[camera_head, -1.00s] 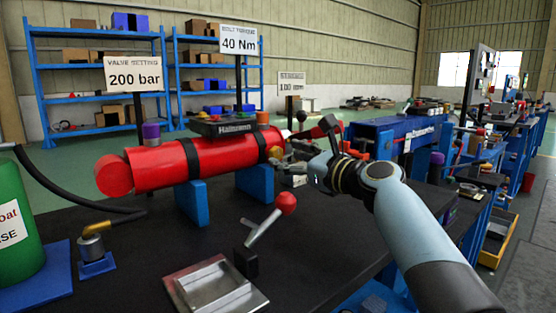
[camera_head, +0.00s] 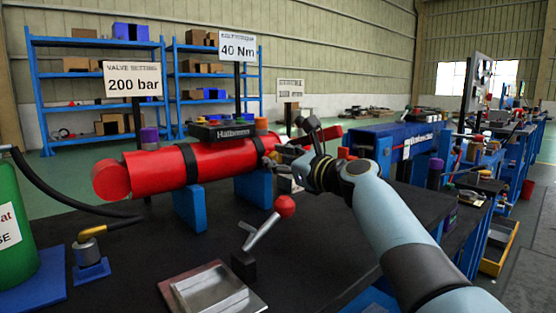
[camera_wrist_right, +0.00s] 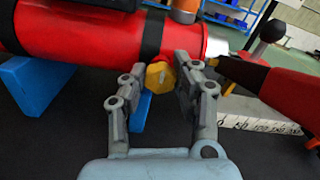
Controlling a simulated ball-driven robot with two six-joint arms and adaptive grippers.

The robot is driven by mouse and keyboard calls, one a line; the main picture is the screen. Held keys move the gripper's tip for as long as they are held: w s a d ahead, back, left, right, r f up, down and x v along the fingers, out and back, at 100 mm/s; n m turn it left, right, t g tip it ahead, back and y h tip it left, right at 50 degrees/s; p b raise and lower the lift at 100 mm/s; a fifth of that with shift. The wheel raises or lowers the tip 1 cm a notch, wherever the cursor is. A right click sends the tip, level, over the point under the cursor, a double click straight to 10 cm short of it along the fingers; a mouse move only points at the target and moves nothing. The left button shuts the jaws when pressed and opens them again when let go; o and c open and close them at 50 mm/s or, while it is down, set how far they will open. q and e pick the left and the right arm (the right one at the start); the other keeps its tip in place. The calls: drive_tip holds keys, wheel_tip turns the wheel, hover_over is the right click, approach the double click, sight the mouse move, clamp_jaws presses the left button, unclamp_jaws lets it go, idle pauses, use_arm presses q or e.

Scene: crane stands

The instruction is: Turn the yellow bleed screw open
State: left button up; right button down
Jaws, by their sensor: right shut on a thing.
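The yellow bleed screw (camera_wrist_right: 158,77) is a hex-shaped knob on the near side of the red cylinder (camera_wrist_right: 80,38), near its end, in the right wrist view. My right gripper (camera_wrist_right: 160,70) has one finger on each side of it and is shut on it. In the head view the red cylinder (camera_head: 155,170) lies level on blue supports. There my right gripper (camera_head: 275,163) is at the cylinder's right end and mostly hides the screw. My left gripper is not in view.
A lever with a red ball (camera_head: 284,206) and a metal tray (camera_head: 212,290) are on the black bench in front. A green bottle (camera_head: 15,230) stands left.

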drive_tip(key=n, duration=0.4)
drive_tip(key=shift+f, duration=0.1)
drive_tip(key=shift+n+b, duration=0.35)
drive_tip(key=shift+n, duration=0.55)
drive_tip(key=c, duration=1)
unclamp_jaws()
